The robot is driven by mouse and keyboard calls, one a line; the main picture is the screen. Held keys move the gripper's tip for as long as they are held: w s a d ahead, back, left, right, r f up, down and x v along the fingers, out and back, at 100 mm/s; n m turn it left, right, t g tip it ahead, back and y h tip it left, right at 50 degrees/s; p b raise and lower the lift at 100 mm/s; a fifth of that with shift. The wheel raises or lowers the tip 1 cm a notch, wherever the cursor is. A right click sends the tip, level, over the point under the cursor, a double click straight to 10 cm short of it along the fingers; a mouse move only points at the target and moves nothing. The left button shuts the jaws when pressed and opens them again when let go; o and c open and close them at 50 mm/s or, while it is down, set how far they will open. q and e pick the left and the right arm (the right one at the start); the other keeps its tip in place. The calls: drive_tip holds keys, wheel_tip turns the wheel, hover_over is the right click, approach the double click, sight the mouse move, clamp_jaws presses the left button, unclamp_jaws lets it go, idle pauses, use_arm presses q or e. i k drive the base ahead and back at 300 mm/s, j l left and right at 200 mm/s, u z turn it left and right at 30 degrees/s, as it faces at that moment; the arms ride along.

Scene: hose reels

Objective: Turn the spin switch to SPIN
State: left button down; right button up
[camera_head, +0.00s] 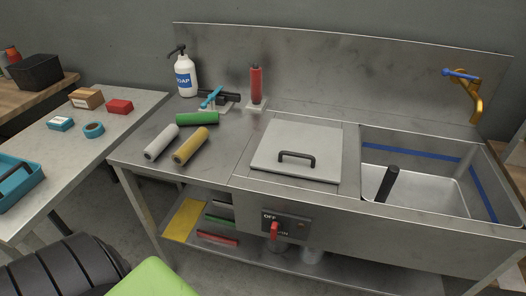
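The spin switch is a red lever (274,230) on a dark panel (288,225) on the front of the steel sink unit (400,222). The lever hangs down below its pivot. The panel's upper left reads OFF; I cannot read the other lettering, and no SPIN label is legible. A small orange-red spot (301,225) shows on the panel's right side. Neither of my grippers is in view, and nothing touches the lever.
A lid (298,140) with a black handle lies above the panel. The basin (425,190) with a gold tap (467,100) is right. Space before the panel looks clear; black ribbed and green shapes fill the lower left.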

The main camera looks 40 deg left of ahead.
sight(275, 227)
drive_tip(key=u, duration=1)
